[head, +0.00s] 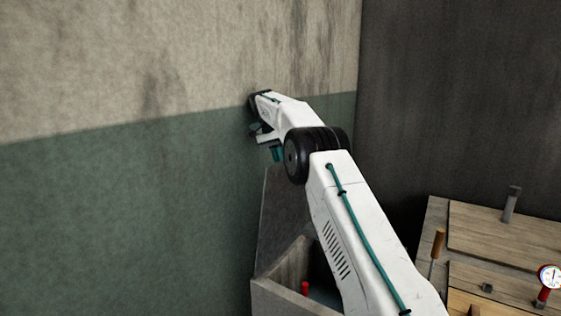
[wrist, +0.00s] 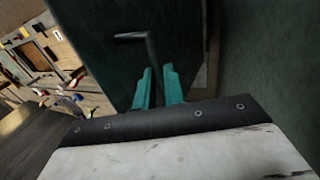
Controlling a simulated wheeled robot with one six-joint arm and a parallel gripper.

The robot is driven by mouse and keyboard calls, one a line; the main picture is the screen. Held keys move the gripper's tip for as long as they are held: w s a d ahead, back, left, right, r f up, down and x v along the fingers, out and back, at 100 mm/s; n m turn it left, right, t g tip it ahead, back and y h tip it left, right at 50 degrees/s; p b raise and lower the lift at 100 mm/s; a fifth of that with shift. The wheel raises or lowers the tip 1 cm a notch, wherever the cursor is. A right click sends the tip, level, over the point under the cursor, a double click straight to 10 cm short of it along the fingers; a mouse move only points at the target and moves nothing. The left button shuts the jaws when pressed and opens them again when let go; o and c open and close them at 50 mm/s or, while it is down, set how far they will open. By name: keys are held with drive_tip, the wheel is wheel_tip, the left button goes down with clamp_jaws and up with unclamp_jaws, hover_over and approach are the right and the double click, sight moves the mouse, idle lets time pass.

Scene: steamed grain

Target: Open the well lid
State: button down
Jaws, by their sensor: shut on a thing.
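The well (head: 275,300) is a grey-walled box low in the middle of the head view, partly hidden behind my arm. Its dark lid (head: 283,212) stands raised, steeply tilted up near the green wall, and the well's mouth is uncovered. In the wrist view the lid looks like a dark greenish panel (wrist: 90,50). A bent dark metal handle (wrist: 133,37) rises between the teal fingers. My gripper (wrist: 158,72) is shut on this handle. In the head view my gripper (head: 276,154) is at the lid's upper edge; the handle there is hidden.
A red object (head: 304,288) shows inside the well. A wooden bench (head: 500,240) at right carries a wooden-handled tool (head: 437,246), an upright metal handle (head: 511,204) and a gauge (head: 549,276). The green and beige wall (head: 120,200) is close behind the lid.

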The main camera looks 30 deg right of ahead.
drive_tip(key=shift+f, duration=0.35)
drive_tip(key=c, duration=1.5)
unclamp_jaws()
drive_tip(key=shift+d, duration=0.1)
drive_tip(key=shift+r, duration=0.1)
drive_tip(key=shift+r, duration=0.1)
drive_tip(key=shift+r, duration=1.7)
drive_tip(key=s+a+r, duration=0.1)
drive_tip(key=s+a, duration=0.2)
drive_tip(key=s, duration=1.2)
drive_tip(key=shift+s+a+r, duration=0.2)
drive_tip(key=shift+s+a, duration=0.05)
drive_tip(key=shift+a, duration=0.15)
